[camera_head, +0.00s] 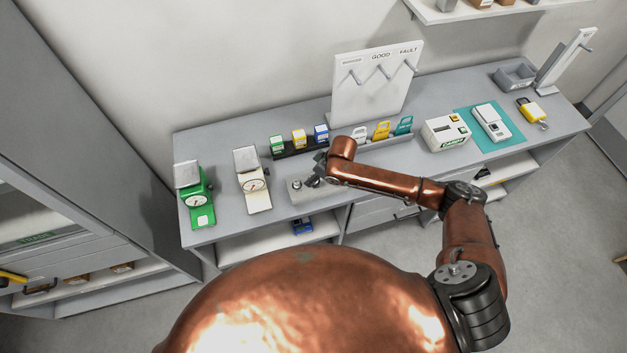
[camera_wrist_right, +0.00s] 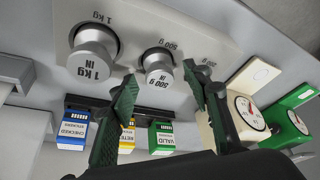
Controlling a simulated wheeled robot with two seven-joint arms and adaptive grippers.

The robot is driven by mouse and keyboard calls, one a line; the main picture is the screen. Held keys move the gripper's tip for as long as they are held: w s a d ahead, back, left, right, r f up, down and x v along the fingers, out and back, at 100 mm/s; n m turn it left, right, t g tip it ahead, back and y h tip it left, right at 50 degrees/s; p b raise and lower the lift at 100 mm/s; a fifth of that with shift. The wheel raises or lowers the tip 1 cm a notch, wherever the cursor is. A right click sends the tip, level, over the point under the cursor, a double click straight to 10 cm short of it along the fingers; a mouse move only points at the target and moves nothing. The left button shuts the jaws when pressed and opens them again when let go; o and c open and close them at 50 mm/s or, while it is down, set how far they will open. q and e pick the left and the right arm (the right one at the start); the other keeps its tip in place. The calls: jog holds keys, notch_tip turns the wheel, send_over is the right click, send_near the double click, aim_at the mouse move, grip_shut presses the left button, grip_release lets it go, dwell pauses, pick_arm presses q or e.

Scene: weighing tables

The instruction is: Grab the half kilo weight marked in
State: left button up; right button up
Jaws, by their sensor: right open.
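In the right wrist view the half kilo weight (camera_wrist_right: 158,68) is a silver knob-shaped cylinder marked "IN 500 g", seated in a pale block (camera_wrist_right: 222,38). A bigger weight (camera_wrist_right: 93,52) marked "IN 1 kg" sits to its left. A smaller weight (camera_wrist_right: 203,71) to its right is partly covered by a finger. My right gripper (camera_wrist_right: 160,76) is open, its two dark fingers appearing on either side of the half kilo weight, with no contact visible. In the head view my right gripper (camera_head: 314,178) is over the block (camera_head: 304,195) and hides part of it. My left gripper is not in view.
A cream scale (camera_head: 254,182) and a green scale (camera_head: 198,198) stand left of the block. Behind it a dark rack (camera_head: 290,152) holds green, yellow and blue boxes. A white GOOD/FAULT board (camera_head: 372,90) stands at the back. Bare grey table surrounds the block.

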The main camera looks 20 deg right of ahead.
jog(key=shift+c, duration=0.2)
grip_shut()
dwell(0.3)
jog(key=shift+r, duration=0.1)
